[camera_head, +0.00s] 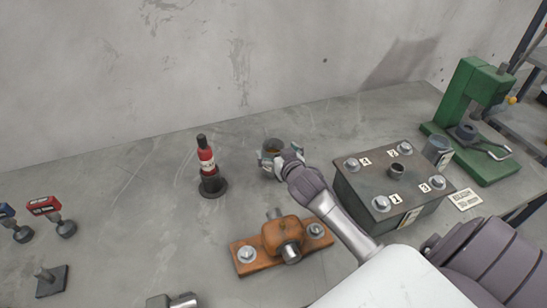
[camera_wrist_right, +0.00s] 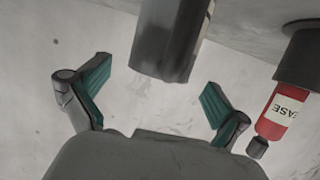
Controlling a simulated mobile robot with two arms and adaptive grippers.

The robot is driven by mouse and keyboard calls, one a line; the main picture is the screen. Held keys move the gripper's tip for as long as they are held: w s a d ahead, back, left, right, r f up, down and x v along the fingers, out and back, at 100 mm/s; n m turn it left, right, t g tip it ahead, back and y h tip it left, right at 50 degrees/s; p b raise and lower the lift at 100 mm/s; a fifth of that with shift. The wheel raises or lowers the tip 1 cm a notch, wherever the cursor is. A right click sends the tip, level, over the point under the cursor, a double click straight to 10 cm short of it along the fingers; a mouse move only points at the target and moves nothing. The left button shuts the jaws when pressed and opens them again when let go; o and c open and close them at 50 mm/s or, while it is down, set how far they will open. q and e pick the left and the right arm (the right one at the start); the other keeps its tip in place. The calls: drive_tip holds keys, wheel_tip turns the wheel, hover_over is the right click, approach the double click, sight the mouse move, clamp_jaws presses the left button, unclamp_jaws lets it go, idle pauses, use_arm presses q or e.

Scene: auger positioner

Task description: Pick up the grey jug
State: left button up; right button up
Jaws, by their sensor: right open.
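The grey jug (camera_head: 273,146) stands on the bench, right of the red bottle, and its open top shows a brownish inside. My right gripper (camera_head: 277,158) is at the jug and hides much of its lower body. In the right wrist view the jug (camera_wrist_right: 170,42) is a dark grey shape at the top, partly cut off by the frame edge. The right gripper (camera_wrist_right: 157,92) is open there, with its teal finger pads apart, one toward each side of the jug. Clear gaps show between pads and jug. My left gripper is out of view.
A red grease bottle (camera_head: 206,160) stands close left of the jug; it also shows in the wrist view (camera_wrist_right: 282,115). An orange bracket (camera_head: 282,236) lies in front. A dark box with numbered bolts (camera_head: 375,170) and a green press (camera_head: 470,100) stand right.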

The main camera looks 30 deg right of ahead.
sight(270, 140)
drive_tip(key=shift+p+x, duration=0.3)
drive_tip(key=shift+x, duration=1.6)
drive_tip(key=shift+c, duration=0.5)
drive_tip(key=shift+s, duration=0.1)
drive_tip(key=shift+c, duration=1.2)
drive_tip(key=shift+r, duration=0.1)
drive_tip(key=c, duration=1.5)
drive_tip(key=shift+c, duration=0.2)
drive_tip(key=shift+r, duration=0.6)
wheel_tip(270, 140, up, 3)
drive_tip(key=shift+f+b, duration=0.1)
drive_tip(key=shift+b, duration=0.35)
drive_tip(key=s+d+r+b, duration=0.2)
drive_tip(key=d+r, duration=0.5)
drive_tip(key=d, duration=0.4)
drive_tip(key=shift+s+d+b, duration=0.2)
drive_tip(key=shift+s+b, duration=0.1)
drive_tip(key=shift+s, duration=0.15)
